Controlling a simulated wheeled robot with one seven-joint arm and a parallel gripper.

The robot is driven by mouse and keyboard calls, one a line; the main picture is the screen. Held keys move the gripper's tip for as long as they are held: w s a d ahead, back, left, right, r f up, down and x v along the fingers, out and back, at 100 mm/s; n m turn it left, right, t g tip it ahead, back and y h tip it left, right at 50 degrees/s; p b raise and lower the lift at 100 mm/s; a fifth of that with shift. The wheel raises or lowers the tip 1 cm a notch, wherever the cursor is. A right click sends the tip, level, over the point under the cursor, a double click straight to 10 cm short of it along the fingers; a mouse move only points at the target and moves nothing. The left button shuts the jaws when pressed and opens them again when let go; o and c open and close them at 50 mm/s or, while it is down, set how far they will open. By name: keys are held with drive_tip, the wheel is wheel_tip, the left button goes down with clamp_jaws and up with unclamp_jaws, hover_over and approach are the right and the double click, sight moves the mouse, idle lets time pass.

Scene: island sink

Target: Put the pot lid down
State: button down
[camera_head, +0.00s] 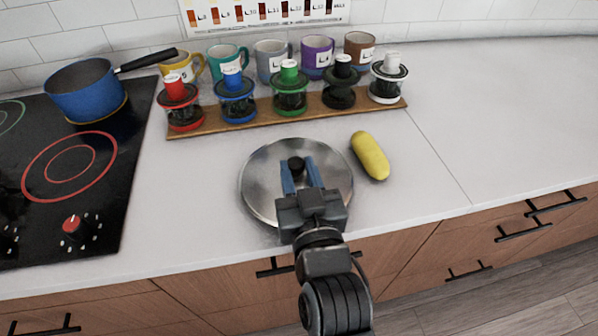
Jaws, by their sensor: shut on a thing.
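The pot lid (262,193) is a round silver metal disc with a black knob (296,164). It is over the white counter, right of the stove, and looks level. My gripper (300,166) reaches over it from the front, with its blue fingers shut on the knob. My gripper and wrist hide the front part of the lid. I cannot tell whether the lid touches the counter or is slightly above it.
A yellow, elongated object (370,156) lies close right of the lid. Behind is a wooden board (210,127) with several lidded jars, and several mugs (317,57). A blue pot (86,92) stands on the black stove (100,215). The counter at right (490,110) is clear.

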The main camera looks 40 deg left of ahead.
drive_tip(key=shift+f, duration=0.2)
drive_tip(key=shift+f, duration=0.2)
drive_tip(key=c, duration=0.8)
unclamp_jaws()
drive_tip(key=shift+s+d+r, duration=0.1)
drive_tip(key=shift+r, duration=0.05)
drive_tip(key=b+v, duration=0.1)
drive_tip(key=v, duration=1)
drive_tip(key=shift+s+d, duration=0.3)
drive_tip(key=shift+d, duration=0.1)
